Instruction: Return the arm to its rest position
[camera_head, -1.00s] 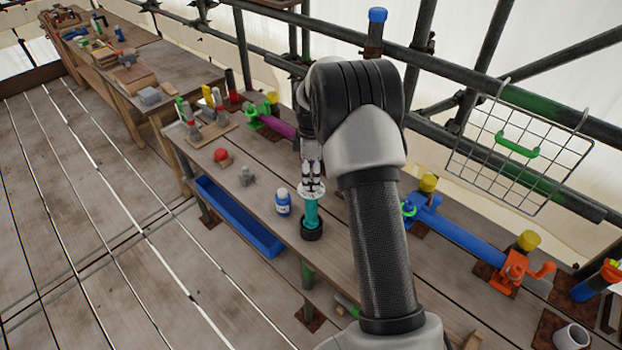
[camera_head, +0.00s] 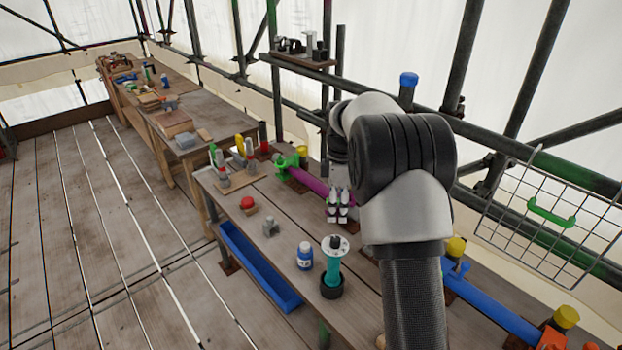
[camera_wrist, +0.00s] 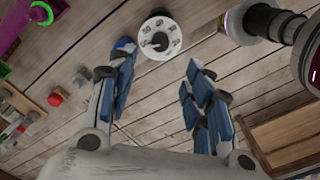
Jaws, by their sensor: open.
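My gripper (camera_head: 339,207) is open and empty in the head view, above the workbench and behind the teal cylinder. In the wrist view its two fingers (camera_wrist: 155,95) are spread apart with bare planks between and below them. The teal cylinder (camera_head: 333,268) with a white round top stands upright in a black ring base on the bench, apart from the gripper. Its white disc top (camera_wrist: 160,37) shows beyond the fingertips in the wrist view. My arm reaches over the bench from the lower right of the head view, with its elbow raised.
A blue-and-white bottle (camera_head: 305,256), a grey block (camera_head: 270,226) and a red knob (camera_head: 247,203) stand on the bench. A purple tube (camera_head: 309,181) lies behind. A blue tube (camera_head: 500,306), scaffold poles and a wire basket (camera_head: 555,215) are at right. The left floor is clear.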

